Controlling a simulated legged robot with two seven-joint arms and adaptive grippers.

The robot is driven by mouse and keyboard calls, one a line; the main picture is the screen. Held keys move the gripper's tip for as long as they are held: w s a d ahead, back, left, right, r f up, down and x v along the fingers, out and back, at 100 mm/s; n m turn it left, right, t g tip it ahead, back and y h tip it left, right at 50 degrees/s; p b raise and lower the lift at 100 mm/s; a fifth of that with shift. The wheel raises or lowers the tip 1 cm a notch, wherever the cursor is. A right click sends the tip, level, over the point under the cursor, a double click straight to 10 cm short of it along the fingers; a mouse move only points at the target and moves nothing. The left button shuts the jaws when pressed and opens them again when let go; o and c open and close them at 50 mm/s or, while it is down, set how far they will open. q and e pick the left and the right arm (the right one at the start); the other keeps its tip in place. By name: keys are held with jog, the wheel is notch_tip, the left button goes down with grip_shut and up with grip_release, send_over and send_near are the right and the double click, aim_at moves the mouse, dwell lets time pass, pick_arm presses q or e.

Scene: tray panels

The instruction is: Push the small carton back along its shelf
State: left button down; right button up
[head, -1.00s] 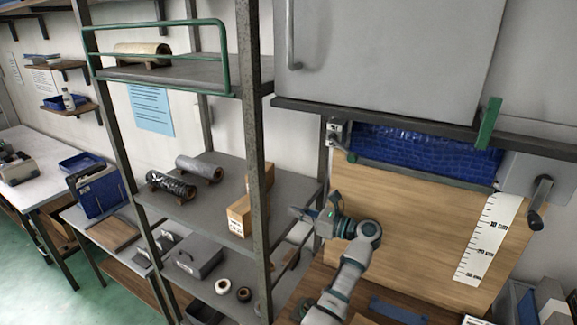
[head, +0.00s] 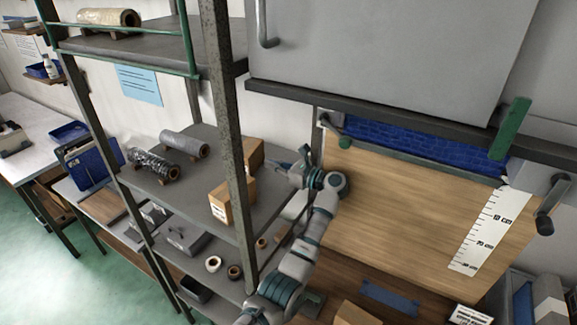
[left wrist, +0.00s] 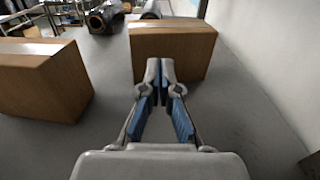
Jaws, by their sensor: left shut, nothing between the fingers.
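Two brown cartons stand on the middle grey shelf (head: 200,205). One carton (head: 237,203) is near the front, partly behind a shelf post. The other carton (head: 255,155) is farther back, also partly hidden by the post. I cannot tell which one is the small carton. My left gripper (head: 303,155) is at the right end of the shelf, beside the back carton. In the left wrist view its shut, empty fingers (left wrist: 160,68) point at the back carton (left wrist: 175,45); contact is unclear. The front carton (left wrist: 40,82) is to their left. My right gripper is not in view.
Two rolls, one grey (head: 184,144) and one dark wrapped (head: 152,163), lie farther left on this shelf. A shelf post (head: 232,130) rises in front. A wall (left wrist: 270,60) runs along the right in the wrist view. Bare shelf lies between the cartons.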

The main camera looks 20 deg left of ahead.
aim_at(254, 158)
pick_arm(q)
jog(key=a+p, duration=0.1)
jog(key=a, duration=0.2)
jog(key=shift+a+r, duration=0.15)
jog(key=shift+a, duration=0.4)
jog(key=shift+w, duration=0.1)
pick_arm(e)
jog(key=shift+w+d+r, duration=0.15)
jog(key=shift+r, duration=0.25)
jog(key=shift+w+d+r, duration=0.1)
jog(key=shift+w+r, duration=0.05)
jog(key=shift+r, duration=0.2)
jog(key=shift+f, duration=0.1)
pick_arm(q)
jog(key=a+b, duration=0.4)
jog(key=shift+w+a+f, duration=0.1)
jog(key=shift+w+f, duration=0.05)
jog(key=shift+f, duration=0.2)
jog(key=shift+a+r, duration=0.2)
jog(key=shift+a, duration=0.15)
jog(key=shift+r, duration=0.1)
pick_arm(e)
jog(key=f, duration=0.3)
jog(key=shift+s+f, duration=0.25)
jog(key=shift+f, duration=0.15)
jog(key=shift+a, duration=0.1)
pick_arm(q)
jog(key=shift+d, duration=0.1)
